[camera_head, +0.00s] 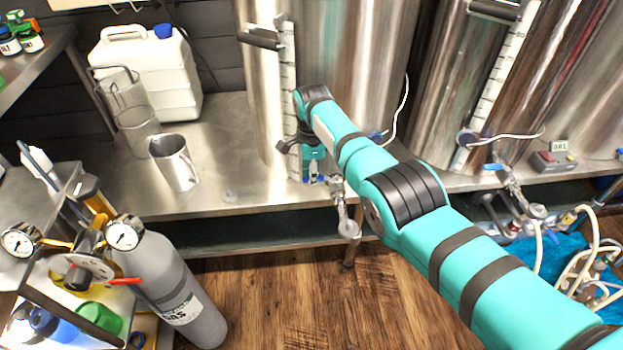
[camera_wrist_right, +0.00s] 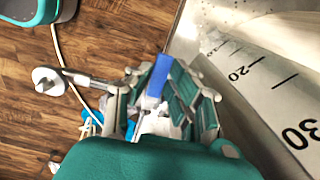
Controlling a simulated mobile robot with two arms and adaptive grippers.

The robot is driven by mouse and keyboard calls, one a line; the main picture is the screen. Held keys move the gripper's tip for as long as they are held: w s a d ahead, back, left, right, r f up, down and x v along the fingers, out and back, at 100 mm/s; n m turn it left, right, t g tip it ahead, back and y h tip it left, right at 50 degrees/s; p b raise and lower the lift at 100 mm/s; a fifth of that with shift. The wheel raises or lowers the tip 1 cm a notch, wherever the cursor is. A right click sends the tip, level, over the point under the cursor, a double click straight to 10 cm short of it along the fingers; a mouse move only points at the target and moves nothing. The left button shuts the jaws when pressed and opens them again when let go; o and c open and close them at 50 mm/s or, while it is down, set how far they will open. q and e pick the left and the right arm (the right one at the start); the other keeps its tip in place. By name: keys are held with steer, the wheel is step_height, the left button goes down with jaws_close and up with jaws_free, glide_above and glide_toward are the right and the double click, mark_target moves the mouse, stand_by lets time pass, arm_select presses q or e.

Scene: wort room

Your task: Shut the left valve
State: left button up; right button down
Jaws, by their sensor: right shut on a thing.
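The left valve (camera_head: 339,190) is a metal tap low on the front of the left steel kettle (camera_head: 262,110), with a spout hanging over the table edge. In the right wrist view its blue handle (camera_wrist_right: 158,80) stands between the fingers of my right gripper (camera_wrist_right: 160,105). My right gripper also shows in the head view (camera_head: 314,172), low against the kettle, and is shut on the handle. The metal pipe and round spout end (camera_wrist_right: 47,80) reach left in the wrist view. The fingers and arm hide part of the valve. My left gripper is out of view.
A second kettle (camera_head: 432,120) with its own valve (camera_head: 512,190) stands right. A metal jug (camera_head: 174,162), a glass cylinder (camera_head: 128,105) and a white canister (camera_head: 150,70) stand on the left table. A grey gas cylinder (camera_head: 175,290) stands front left. Wooden floor lies below.

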steer(key=shift+w+d+r+m, duration=0.1)
steer(key=shift+w+r+m, duration=0.05)
steer(key=shift+w+m, duration=0.15)
stand_by(0.4)
steer(key=c, duration=1.2)
jaws_free()
steer(key=shift+c, duration=0.2)
steer(key=shift+s, duration=0.1)
step_height(320, 180, up, 12)
